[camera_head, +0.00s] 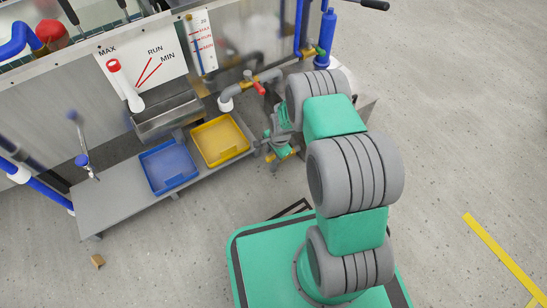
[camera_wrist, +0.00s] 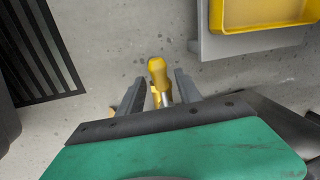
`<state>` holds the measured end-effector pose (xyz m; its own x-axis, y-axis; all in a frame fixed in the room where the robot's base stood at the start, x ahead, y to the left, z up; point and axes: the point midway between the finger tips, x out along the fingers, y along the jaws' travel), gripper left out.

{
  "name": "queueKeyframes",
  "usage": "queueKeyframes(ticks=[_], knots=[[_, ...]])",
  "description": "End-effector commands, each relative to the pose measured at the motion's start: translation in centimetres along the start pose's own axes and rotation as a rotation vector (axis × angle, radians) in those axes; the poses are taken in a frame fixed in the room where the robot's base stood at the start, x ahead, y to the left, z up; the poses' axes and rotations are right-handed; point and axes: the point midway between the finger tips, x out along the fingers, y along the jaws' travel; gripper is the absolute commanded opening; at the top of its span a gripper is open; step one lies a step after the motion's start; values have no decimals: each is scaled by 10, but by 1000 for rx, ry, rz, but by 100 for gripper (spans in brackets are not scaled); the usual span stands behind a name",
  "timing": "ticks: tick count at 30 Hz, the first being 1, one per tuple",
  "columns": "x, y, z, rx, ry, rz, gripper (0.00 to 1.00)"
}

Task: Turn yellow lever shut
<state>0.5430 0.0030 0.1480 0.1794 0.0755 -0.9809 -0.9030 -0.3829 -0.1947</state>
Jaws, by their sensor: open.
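The yellow lever (camera_wrist: 157,66) shows in the wrist view as a rounded yellow handle on a short metallic stem. It stands between the two grey fingers of my gripper (camera_wrist: 161,80). The fingers are open, with a gap on each side of the lever, and do not appear to touch it. In the head view my gripper (camera_head: 268,144) is just right of the bench end, beside a small yellow part (camera_head: 283,155). My arm partly covers this area. The lower end of the lever is hidden behind the gripper body in the wrist view.
A yellow tray (camera_head: 245,153) and a blue tray (camera_head: 170,184) sit on the grey bench (camera_head: 105,205). A red-handled valve (camera_head: 259,88) is on the pipe above. A white lever with a red knob (camera_head: 114,66) stands by the MAX/RUN/MIN panel (camera_head: 165,48). Floor at right is clear.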

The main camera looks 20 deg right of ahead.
Motion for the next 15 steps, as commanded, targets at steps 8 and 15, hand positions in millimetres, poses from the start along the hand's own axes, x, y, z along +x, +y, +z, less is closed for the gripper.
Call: queueKeyframes(ticks=[8,15], knots=[[2,0,0,0,0,0,41],[2,0,0,0,0,0,21]])
